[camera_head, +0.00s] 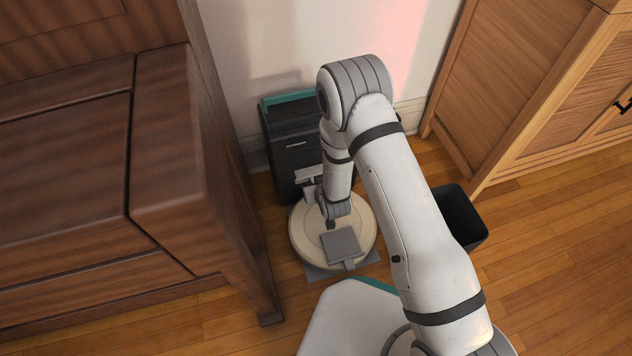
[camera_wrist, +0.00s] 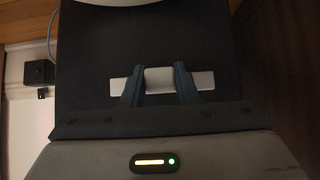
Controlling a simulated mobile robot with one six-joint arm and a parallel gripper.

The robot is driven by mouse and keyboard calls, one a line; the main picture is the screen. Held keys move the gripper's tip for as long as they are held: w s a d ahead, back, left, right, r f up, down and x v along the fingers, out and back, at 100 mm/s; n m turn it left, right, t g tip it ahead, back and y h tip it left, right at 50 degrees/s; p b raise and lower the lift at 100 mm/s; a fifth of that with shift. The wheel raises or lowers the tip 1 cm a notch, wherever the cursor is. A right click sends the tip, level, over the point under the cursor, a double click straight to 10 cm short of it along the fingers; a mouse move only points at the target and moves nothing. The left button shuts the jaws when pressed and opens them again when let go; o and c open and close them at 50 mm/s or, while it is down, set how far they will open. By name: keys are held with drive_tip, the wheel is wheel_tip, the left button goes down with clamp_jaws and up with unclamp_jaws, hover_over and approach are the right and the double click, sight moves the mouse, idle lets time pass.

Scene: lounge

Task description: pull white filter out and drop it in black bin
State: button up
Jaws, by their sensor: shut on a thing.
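The white filter shows in the wrist view as a pale flat bar with a raised block (camera_wrist: 160,79) in its middle, against the dark front of a unit. My gripper (camera_wrist: 159,82) has its two blue-grey fingers shut on that block, one at each side. In the head view the gripper (camera_head: 311,188) is low at the front of the black unit (camera_head: 293,145), and a pale part of the filter (camera_head: 308,174) shows beside it. How deep the filter sits is hidden. The black bin (camera_head: 461,214) stands on the floor to the right, partly behind my arm, and looks empty.
A round cream disc-shaped cleaner (camera_head: 304,243) lies on the floor in front of the unit. A brown wooden bench (camera_head: 165,150) is close on the left. A wooden cabinet (camera_head: 540,100) stands at the right. Wood floor (camera_head: 550,270) is clear at the lower right.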

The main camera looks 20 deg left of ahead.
drive_tip(key=s+d, duration=0.5)
drive_tip(key=s, duration=0.1)
drive_tip(key=shift+s+d, duration=0.25)
drive_tip(key=shift+s, duration=0.05)
idle(2.5)
